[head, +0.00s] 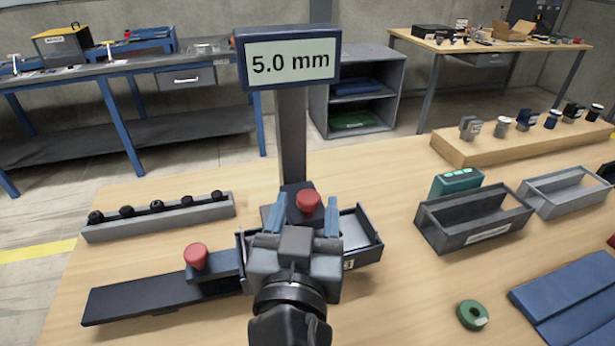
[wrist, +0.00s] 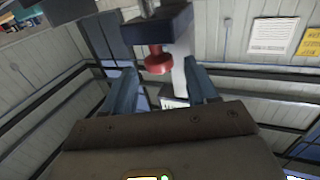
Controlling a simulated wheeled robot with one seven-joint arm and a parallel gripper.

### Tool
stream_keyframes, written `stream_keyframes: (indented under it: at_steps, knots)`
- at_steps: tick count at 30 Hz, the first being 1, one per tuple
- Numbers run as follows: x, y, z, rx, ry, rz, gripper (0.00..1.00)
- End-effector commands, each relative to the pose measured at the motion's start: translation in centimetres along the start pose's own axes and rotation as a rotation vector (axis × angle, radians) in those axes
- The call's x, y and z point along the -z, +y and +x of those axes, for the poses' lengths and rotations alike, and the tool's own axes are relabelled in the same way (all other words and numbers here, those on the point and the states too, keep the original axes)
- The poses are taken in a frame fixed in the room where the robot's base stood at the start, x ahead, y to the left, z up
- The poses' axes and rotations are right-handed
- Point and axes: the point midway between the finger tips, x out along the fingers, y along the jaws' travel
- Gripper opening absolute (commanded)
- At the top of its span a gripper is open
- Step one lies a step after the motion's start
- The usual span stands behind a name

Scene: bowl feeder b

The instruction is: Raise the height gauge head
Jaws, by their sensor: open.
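The height gauge has a grey column (head: 291,135) with a display (head: 290,61) on top reading 5.0 mm. Its dark head (head: 297,188) sits low on the column and carries a red knob (head: 308,200). In the wrist view the knob (wrist: 158,62) hangs from the dark head block (wrist: 157,28). My gripper (head: 305,207) is open, its blue fingers on either side of the knob in the picture. The wrist view also shows my gripper (wrist: 161,72) with gaps beside the knob. I cannot tell whether the knob is fully between the fingertips.
A second red knob (head: 196,256) stands on a dark slide rail (head: 140,298) at left. A grey tray (head: 367,233) lies partly behind my gripper. A rack of black knobs (head: 160,218) is at left; a dark bin (head: 472,220) and green ring (head: 472,315) are at right.

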Motion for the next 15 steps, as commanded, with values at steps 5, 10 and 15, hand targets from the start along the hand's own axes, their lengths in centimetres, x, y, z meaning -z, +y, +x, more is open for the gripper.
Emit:
stream_keyframes:
  at_steps: [5,10,15]
  knots:
    - [0.3,0.0,2.9,-0.002,0.0,0.001,0.58]
    - [0.1,0.0,4.6,-0.001,0.0,0.0,0.58]
    - [0.1,0.0,5.2,0.0,0.001,0.0,0.58]
